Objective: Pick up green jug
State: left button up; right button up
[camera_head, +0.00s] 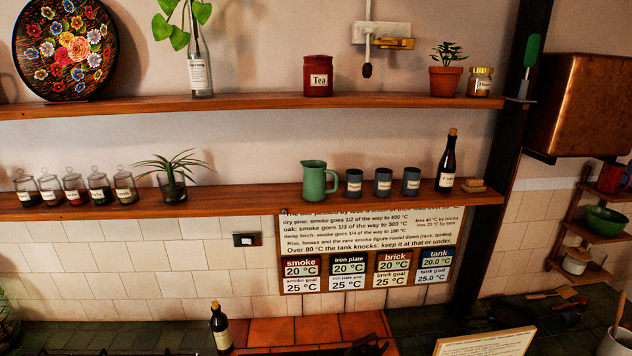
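The green jug (315,181) stands upright on the lower wooden shelf (240,207), near the middle of the view. Its handle points to the right. A small gap separates it from the first of three dark grey cups (354,183) on its right. To its left the shelf is bare up to a potted spiky plant. Nothing hides the jug. Neither of my grippers shows in the head view.
A dark bottle (447,162) stands right of the cups. Several small jars (73,188) line the shelf's left end. The upper shelf (250,102) runs above the jug, holding a red tea tin (318,77). Another bottle (220,329) stands below on the hearth.

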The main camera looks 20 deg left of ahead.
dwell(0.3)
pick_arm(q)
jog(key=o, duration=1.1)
